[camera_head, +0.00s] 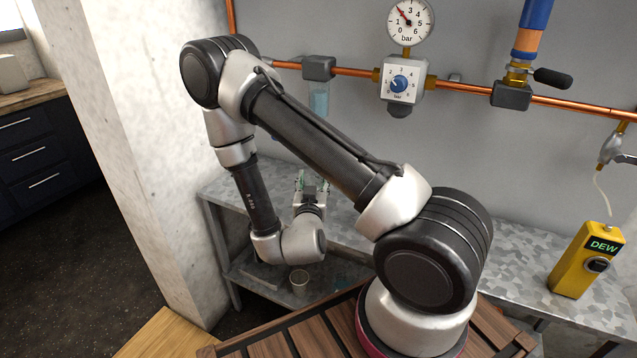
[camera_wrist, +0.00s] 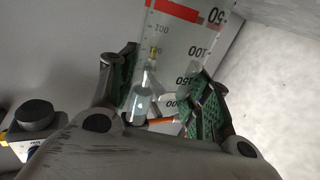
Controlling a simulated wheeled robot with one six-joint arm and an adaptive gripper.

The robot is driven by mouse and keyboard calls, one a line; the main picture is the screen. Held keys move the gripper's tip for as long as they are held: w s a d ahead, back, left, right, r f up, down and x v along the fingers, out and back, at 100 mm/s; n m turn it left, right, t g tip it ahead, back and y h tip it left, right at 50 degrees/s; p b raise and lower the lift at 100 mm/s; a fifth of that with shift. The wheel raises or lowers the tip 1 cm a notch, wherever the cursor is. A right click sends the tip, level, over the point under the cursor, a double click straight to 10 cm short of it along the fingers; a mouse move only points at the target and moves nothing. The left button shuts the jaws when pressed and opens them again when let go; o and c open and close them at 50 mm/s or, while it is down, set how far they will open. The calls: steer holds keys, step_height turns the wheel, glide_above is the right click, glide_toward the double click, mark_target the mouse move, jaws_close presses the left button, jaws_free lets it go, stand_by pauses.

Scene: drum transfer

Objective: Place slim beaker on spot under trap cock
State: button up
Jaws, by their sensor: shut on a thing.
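My gripper (camera_head: 313,186) is over the grey bench, below the pipe, with its fingers pointing up in the picture. In the wrist view its green-padded fingers (camera_wrist: 165,95) are shut on the clear slim beaker (camera_wrist: 190,50), which has dark graduations and a red band. The beaker is hard to make out in the head view. The clear trap (camera_head: 318,98) hangs from the pipe above and behind my gripper. In the wrist view the trap (camera_wrist: 139,108) and its brass cock (camera_wrist: 153,52) show through the beaker. I cannot make out the spot.
The grey bench (camera_head: 350,238) runs along the wall. The copper pipe (camera_head: 455,85) carries a regulator (camera_head: 402,82) with a gauge (camera_head: 410,20). A yellow DEW meter (camera_head: 580,260) stands at the right. A small cup (camera_head: 299,281) is on the lower shelf. A concrete pillar (camera_head: 130,130) rises at the left.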

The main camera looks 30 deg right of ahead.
steer(key=f+x, duration=0.1)
steer(key=x, duration=0.5)
steer(key=f+x, duration=0.1)
steer(key=x, duration=1)
steer(key=shift+w+d+f, duration=0.1)
steer(key=shift+d+f, duration=0.3)
steer(key=shift+f, duration=0.25)
steer(key=o, duration=0.9)
steer(key=shift+f, duration=0.1)
steer(key=shift+o, duration=0.2)
steer(key=v, duration=1.2)
steer(key=shift+a, duration=0.15)
